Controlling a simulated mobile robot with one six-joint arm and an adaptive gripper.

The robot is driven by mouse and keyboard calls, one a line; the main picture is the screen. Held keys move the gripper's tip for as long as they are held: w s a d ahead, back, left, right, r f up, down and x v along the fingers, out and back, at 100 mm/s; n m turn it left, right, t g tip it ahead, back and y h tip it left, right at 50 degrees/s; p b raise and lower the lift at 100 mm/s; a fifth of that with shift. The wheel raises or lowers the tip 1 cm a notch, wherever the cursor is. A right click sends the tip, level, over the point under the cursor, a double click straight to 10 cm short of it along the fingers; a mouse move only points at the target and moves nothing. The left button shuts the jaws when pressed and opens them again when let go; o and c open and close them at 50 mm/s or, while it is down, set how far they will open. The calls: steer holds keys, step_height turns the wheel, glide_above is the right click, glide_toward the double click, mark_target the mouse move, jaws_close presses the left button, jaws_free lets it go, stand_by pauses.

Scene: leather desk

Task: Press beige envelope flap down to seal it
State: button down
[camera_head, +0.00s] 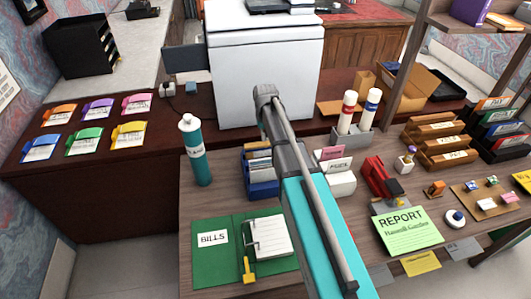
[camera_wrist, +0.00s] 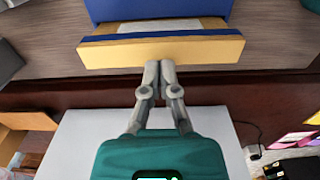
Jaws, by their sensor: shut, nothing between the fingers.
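A beige envelope-like panel (camera_wrist: 200,52) lies across the upper middle of the wrist view, against a blue holder (camera_wrist: 160,10). A dark blue band runs between the beige panel and a pale sheet (camera_wrist: 185,24). My gripper (camera_wrist: 160,64) is shut and empty, its fingertips at the panel's near edge; I cannot tell whether they touch it. In the head view the blue holder (camera_head: 262,188) stands on the wooden desk with envelopes (camera_head: 259,160) in it, partly hidden by my arm. My gripper is hidden there.
A white printer (camera_head: 265,75) stands behind the holder. A teal bottle (camera_head: 195,150) is to its left, a white card box (camera_head: 338,183) and red stapler-like object (camera_head: 380,180) to its right. A green bills folder (camera_head: 210,262) lies in front.

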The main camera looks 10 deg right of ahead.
steer(key=shift+r+p, duration=2.55)
steer(key=shift+r, duration=0.25)
steer(key=s, duration=2.3)
steer(key=shift+s, duration=0.15)
steer(key=shift+d, duration=0.1)
